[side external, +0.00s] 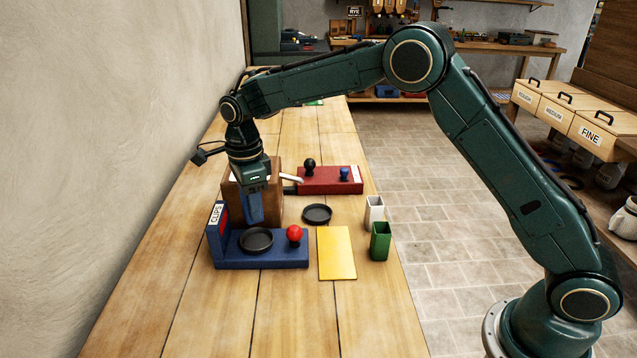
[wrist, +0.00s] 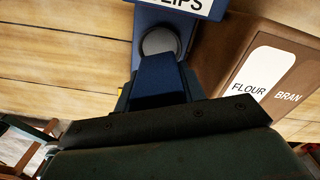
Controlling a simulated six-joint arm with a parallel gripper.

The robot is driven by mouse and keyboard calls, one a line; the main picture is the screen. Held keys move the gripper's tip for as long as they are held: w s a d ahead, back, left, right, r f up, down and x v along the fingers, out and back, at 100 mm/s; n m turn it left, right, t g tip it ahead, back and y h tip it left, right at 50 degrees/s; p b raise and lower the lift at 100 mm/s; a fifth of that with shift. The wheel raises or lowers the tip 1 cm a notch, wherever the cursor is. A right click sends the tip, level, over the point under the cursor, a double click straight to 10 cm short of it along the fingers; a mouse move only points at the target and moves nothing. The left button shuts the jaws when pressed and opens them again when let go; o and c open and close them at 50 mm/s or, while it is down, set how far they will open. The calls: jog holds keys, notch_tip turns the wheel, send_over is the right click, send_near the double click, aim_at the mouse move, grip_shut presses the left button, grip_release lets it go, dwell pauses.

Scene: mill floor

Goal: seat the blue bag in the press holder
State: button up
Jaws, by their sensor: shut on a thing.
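My gripper (side external: 252,186) points down and is shut on the blue bag (side external: 255,208), which hangs upright below the jaws. In the wrist view the blue bag (wrist: 160,78) sticks out beyond the dark gripper body. A blue press base (side external: 288,254) stands on the bench just below, with an upright plate marked CLIPS (side external: 217,214), a black round holder (side external: 256,240) and a red knob (side external: 294,233). The bag appears above and slightly behind the round holder, apart from it. In the wrist view a grey round part (wrist: 158,40) shows beyond the bag, partly hidden by it.
A brown box (side external: 233,199) labelled FLOUR and BRAN stands close behind the bag. A red block (side external: 325,185) with knobs lies farther back. A black dish (side external: 317,213), yellow sheet (side external: 336,252), white cup (side external: 374,210) and green cup (side external: 380,241) stand right. The front bench is clear.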

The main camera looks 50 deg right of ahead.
jog(key=shift+f, duration=2.85)
jog(key=shift+f, duration=0.65)
jog(key=o, duration=0.8)
jog(key=shift+c, duration=0.2)
jog(key=shift+r, duration=0.15)
jog(key=shift+r, duration=5.4)
